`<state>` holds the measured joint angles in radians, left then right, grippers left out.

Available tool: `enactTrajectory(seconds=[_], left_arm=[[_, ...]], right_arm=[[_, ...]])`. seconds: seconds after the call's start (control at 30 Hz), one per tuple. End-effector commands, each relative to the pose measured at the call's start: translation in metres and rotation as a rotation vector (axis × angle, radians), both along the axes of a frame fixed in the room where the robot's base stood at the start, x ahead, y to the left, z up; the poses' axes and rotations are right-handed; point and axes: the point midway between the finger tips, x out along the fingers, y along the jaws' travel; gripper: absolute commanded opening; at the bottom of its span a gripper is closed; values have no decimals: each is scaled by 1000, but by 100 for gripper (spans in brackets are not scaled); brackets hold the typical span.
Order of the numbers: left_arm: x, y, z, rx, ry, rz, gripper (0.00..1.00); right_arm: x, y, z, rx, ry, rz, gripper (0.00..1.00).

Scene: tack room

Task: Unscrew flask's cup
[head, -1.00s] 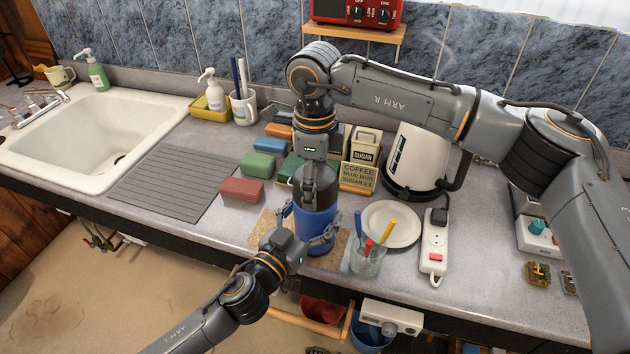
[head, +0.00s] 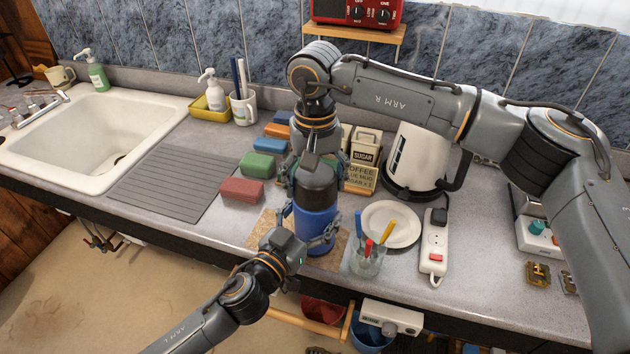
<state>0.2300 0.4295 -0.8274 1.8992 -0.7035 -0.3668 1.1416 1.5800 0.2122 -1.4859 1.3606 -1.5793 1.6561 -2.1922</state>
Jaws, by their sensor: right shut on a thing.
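The flask (head: 316,222) stands upright on a cork mat (head: 262,232) near the counter's front edge. Its body is blue, and the dark grey cup (head: 317,184) sits on top of it. My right gripper (head: 318,170) comes down from above and is shut on the cup, one finger at each side. My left gripper (head: 310,226) reaches in from the front, its fingers closed around the blue body. The palm of the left gripper hides part of the flask's lower left side.
A glass with coloured pens (head: 368,262) stands close to the flask's right, with a white plate (head: 391,224) behind it. Coloured blocks (head: 242,190) lie to the left. A sign and sugar tin (head: 366,146), a white kettle (head: 418,160) and a power strip (head: 433,248) are nearby.

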Motion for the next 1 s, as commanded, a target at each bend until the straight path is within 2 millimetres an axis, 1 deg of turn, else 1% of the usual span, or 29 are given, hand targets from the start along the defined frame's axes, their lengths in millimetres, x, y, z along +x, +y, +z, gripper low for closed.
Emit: enactTrajectory(seconds=[0.1, 0.2, 0.3, 0.47, 0.73, 0.77, 0.8, 0.87, 1.0], left_arm=[[-1, 0, -3, 1, 5, -1, 0], [-1, 0, -3, 1, 5, -1, 0], [-1, 0, -3, 1, 5, -1, 0], [-1, 0, -3, 1, 5, -1, 0], [-1, 0, -3, 1, 5, -1, 0], [-1, 0, -3, 1, 5, -1, 0], [-1, 0, -3, 1, 5, -1, 0], [-1, 0, -3, 1, 5, -1, 0], [-1, 0, -3, 1, 5, -1, 0]], right_arm=[[0, -1, -1, -2, 1, 223, 40], [1, -1, -1, -2, 1, 398, 40], [1, -1, -1, -2, 1, 528, 40], [1, -1, -1, -2, 0, 623, 40], [1, -1, -1, -3, 0, 628, 40], [1, -1, -1, -2, 0, 627, 80], [1, -1, -1, -2, 0, 627, 88], [1, -1, -1, -2, 0, 627, 100], [1, -1, 0, -1, 0, 627, 100]])
